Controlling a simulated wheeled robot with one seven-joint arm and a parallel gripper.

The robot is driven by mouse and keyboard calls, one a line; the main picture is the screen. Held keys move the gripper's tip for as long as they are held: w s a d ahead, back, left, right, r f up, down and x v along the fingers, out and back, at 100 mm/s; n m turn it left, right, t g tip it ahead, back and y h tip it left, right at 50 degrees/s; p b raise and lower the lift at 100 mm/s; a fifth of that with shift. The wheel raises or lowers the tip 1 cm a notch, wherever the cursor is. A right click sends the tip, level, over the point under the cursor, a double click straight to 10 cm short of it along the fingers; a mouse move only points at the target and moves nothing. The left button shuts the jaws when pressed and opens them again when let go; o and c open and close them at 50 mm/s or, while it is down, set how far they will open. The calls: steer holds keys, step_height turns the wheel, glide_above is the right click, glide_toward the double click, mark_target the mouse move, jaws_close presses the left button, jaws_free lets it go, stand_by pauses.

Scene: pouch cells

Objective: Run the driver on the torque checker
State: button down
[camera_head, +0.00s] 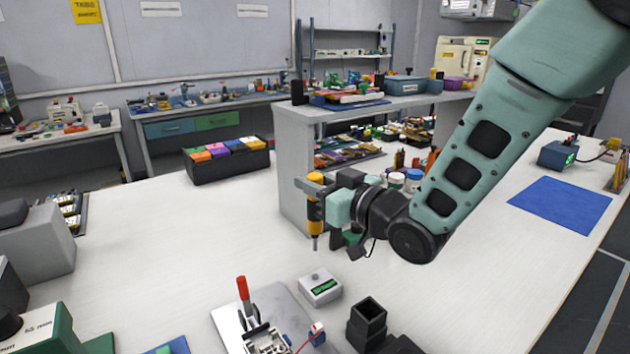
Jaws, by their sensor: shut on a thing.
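My gripper (335,206) is shut on a yellow and black driver (315,213) near the middle of the view. The driver hangs upright with its thin bit pointing down. A small grey-white box with a green display (320,287), which looks like the torque checker, sits on the white bench below. The driver's tip is above and slightly behind the box in the picture, apart from it. The far side of the driver's grip is partly hidden by my gripper.
A metal plate with a red-handled clamp (243,290) and a black square holder (367,318) stand in front of the box. A grey shelf unit (298,150) rises behind my gripper. A blue mat (561,205) lies at right. The bench (190,240) is clear at left centre.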

step_height(320, 180, down, 6)
steer(key=b, duration=0.6)
steer(key=shift+f+b, duration=0.1)
steer(key=shift+b, duration=0.3)
steer(key=shift+b, duration=0.6)
stand_by(1.7)
steer(key=shift+f+b, duration=0.6)
steer(key=shift+b, duration=0.2)
stand_by(1.2)
steer(key=shift+r, duration=0.1)
step_height(320, 180, up, 7)
steer(key=p, duration=0.4)
stand_by(0.7)
steer(key=shift+r, duration=0.1)
